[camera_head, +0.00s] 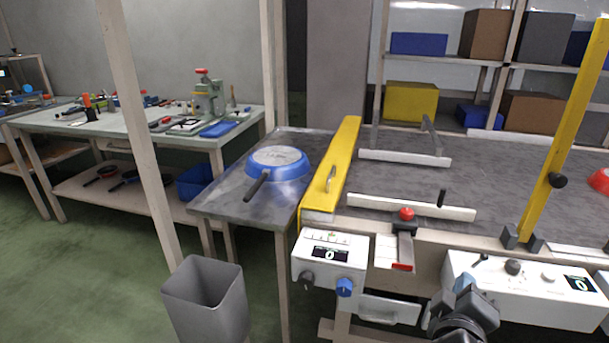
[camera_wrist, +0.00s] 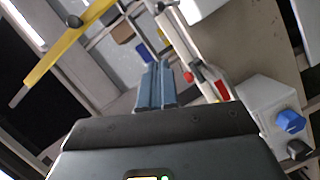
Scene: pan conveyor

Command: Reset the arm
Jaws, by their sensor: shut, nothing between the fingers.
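My gripper (camera_head: 466,283) shows at the bottom right of the head view, in front of the white control box on the right. In the wrist view my gripper (camera_wrist: 157,85) has its two blue-grey fingers together with nothing between them. It is apart from the conveyor parts behind it.
A blue pan (camera_head: 290,178) lies upside down on the metal side table (camera_head: 228,205). A yellow barrier (camera_head: 345,150) edges the conveyor (camera_head: 480,170). Control boxes with knobs (camera_head: 330,262) (camera_head: 540,290) line its front. A grey bin (camera_head: 205,300) stands on the floor.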

